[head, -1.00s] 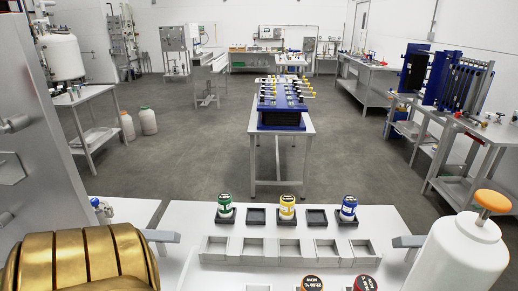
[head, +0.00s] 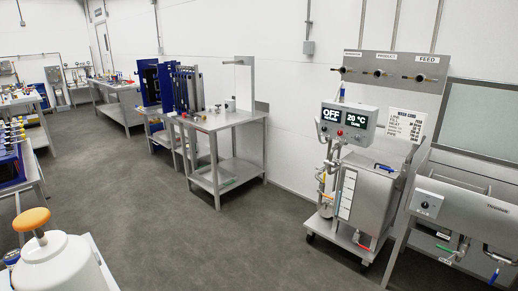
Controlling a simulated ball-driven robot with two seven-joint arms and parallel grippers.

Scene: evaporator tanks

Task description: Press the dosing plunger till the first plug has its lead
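A white rounded body (head: 60,268) with an orange knob (head: 30,219) on a short stem stands close at the lower left of the head view. It looks like a plunger on a vessel, but I cannot tell that it is the dosing plunger. The frame edge cuts off its lower part. I see no plug or lead that I can pick out. Neither of my grippers is in view.
A wheeled steel unit (head: 372,200) with a display (head: 348,119) reading OFF and 20 °C stands at the right, next to a steel sink-like unit (head: 470,215). A steel table (head: 232,118) stands mid-view by the wall. The grey floor (head: 200,240) between is open.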

